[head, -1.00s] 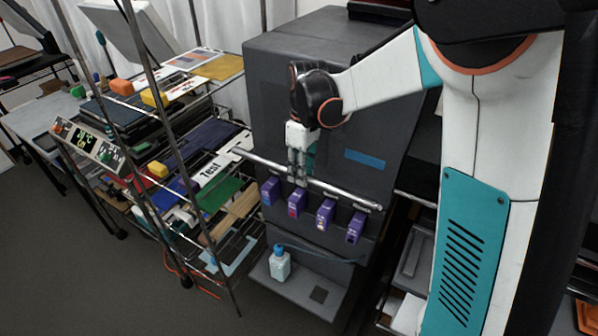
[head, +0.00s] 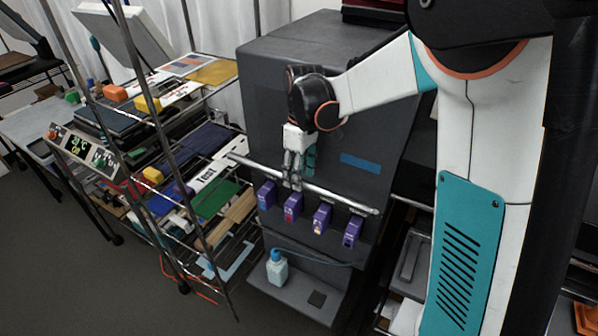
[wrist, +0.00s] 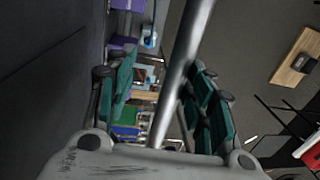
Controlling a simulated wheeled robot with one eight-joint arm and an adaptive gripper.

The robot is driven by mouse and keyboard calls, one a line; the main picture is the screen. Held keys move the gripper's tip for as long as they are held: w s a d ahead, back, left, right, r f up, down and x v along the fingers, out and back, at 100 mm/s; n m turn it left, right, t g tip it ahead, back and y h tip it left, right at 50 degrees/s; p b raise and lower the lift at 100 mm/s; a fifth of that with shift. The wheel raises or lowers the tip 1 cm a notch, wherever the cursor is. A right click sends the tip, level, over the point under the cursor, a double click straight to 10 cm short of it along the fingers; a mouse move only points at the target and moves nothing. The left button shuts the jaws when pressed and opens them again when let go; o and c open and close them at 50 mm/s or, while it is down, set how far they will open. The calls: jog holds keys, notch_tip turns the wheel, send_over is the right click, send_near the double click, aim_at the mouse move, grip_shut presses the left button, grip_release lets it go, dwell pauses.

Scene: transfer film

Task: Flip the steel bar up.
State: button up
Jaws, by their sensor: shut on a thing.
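The steel bar (head: 335,196) is a long thin silver rod across the front of the dark grey machine (head: 265,85), above the purple cartridges. My gripper (head: 292,182) is at the bar, left of its middle, with its fingers pointing down. In the wrist view, the bar (wrist: 182,68) runs at a slant between the two teal-padded fingers of my gripper (wrist: 165,95). The fingers are closed around it; the exact contact is hard to see.
Several purple cartridges (head: 322,218) hang just below the bar. A pale blue bottle (head: 277,268) stands on the machine's lower ledge. A wire shelf with coloured sheets and a "Test" strip (head: 206,177) stands close on the left. Open floor (head: 110,280) lies at lower left.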

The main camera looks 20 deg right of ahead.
jog(key=shift+d, duration=0.1)
notch_tip(320, 180, up, 12)
jog(key=shift+w+d, duration=0.3)
jog(key=shift+w, duration=0.05)
jog(key=shift+s, duration=0.1)
